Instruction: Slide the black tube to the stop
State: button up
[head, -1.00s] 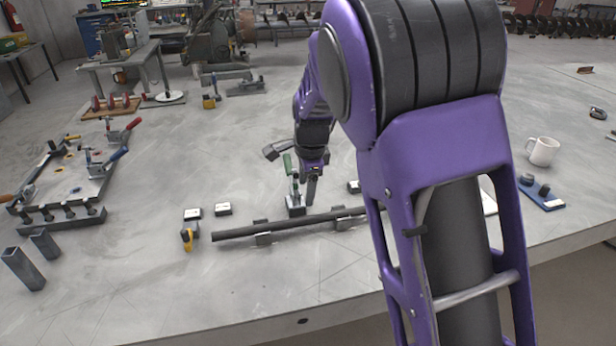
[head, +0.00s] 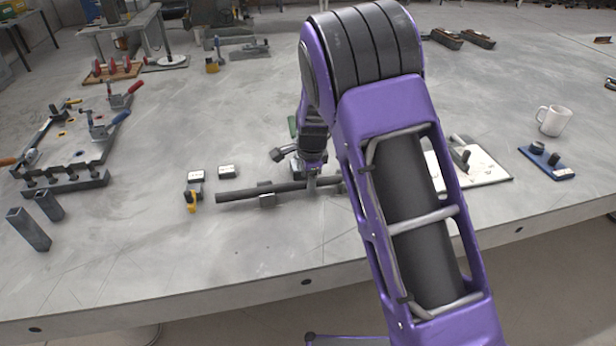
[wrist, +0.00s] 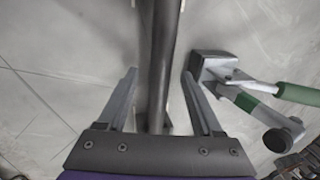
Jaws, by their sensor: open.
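The black tube (head: 245,192) lies roughly left to right on small grey supports (head: 267,200) near the table's front. Its right part is hidden behind my arm. My gripper (head: 312,184) is at the tube, right of its visible middle. In the wrist view the tube (wrist: 164,40) runs between the two fingers of my open gripper (wrist: 160,85), with gaps on both sides. A toggle clamp with a green handle (wrist: 299,94) stands beside the right finger. A small yellow-and-black piece (head: 191,200) stands just beyond the tube's left end, apart from it. I cannot tell if it is the stop.
Two small pale-topped blocks (head: 226,171) lie behind the tube's left end. A clamp fixture plate (head: 65,150) and two square tubes (head: 30,229) are at the left. A white board (head: 480,165), a blue tray (head: 546,162) and a mug (head: 553,120) are at the right.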

aim_at(288, 185)
jog(key=shift+c, duration=0.3)
grip_shut()
jog(key=shift+r, duration=0.1)
dwell(1.0)
jog(key=shift+s+a+p, duration=0.25)
jog(key=shift+a+p, duration=0.05)
jog(key=shift+a, duration=0.55)
jog(key=shift+s+a+p, duration=0.2)
jog(key=shift+a+p, duration=0.05)
jog(key=shift+a, duration=0.65)
jog(key=shift+s+a+p, duration=0.25)
jog(key=shift+a+p, duration=0.05)
jog(key=shift+a, duration=0.55)
dwell(0.4)
jog(key=shift+o, duration=0.3)
grip_release()
jog(key=shift+s, duration=0.1)
